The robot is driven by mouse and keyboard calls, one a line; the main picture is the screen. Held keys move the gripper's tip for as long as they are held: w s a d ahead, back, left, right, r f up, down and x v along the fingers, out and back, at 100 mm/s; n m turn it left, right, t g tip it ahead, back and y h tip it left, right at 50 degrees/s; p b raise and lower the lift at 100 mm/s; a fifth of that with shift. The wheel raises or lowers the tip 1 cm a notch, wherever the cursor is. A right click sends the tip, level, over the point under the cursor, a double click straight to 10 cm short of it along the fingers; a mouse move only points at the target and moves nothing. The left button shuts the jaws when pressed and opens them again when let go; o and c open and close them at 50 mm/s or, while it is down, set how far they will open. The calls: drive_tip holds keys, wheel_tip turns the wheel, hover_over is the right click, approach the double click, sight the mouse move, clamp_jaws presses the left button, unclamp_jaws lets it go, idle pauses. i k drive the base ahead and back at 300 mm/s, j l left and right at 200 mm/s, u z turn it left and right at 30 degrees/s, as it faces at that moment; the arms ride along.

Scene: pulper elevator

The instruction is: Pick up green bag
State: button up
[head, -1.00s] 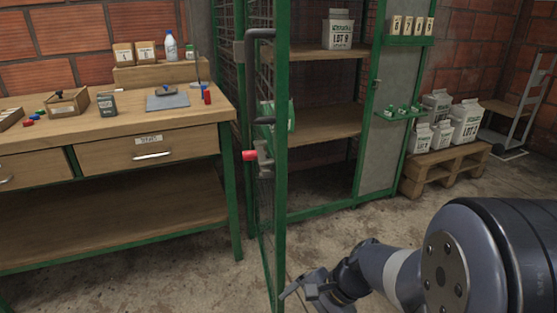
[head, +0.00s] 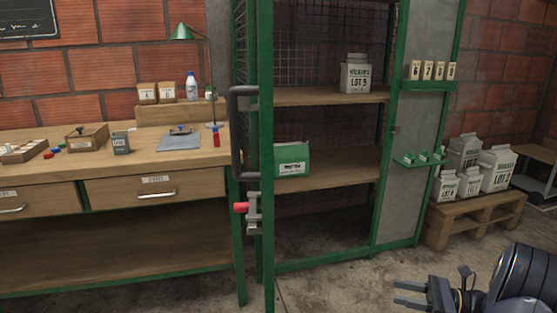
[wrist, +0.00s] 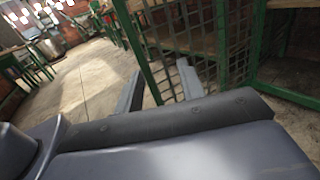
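A green item with a white label (head: 292,162), the only bag-like green thing in view, shows just right of the cage door's green post, at lower shelf height. I cannot tell whether it rests on the shelf or hangs on the door. My gripper (head: 398,293) is low at the bottom right in the head view, well apart from the green item. It also shows in the wrist view (wrist: 160,76), with its two fingers spread and only floor and mesh beyond them. The green item cannot be made out in the wrist view.
The cage door (head: 265,200) stands open, edge-on, with a red-tipped latch (head: 241,208). A white lot bag (head: 356,76) is on the upper shelf (head: 330,96). A workbench (head: 120,170) is left. A pallet (head: 475,215) with several white bags is right. Floor before the cage is clear.

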sight(291, 159)
drive_tip(key=i+l+u, duration=0.35)
drive_tip(key=i+l, duration=0.3)
drive_tip(key=i, duration=0.15)
drive_tip(key=i+l+u, duration=0.4)
drive_tip(key=i+l, duration=0.35)
drive_tip(key=l, duration=0.15)
drive_tip(key=i+l+u, duration=0.15)
drive_tip(key=i+l, duration=0.2)
drive_tip(key=i+l+u, duration=0.1)
drive_tip(key=i+l, duration=0.2)
drive_tip(key=l, duration=0.15)
drive_tip(key=i+l+u, duration=0.15)
drive_tip(key=i+l, duration=0.15)
drive_tip(key=l, duration=0.1)
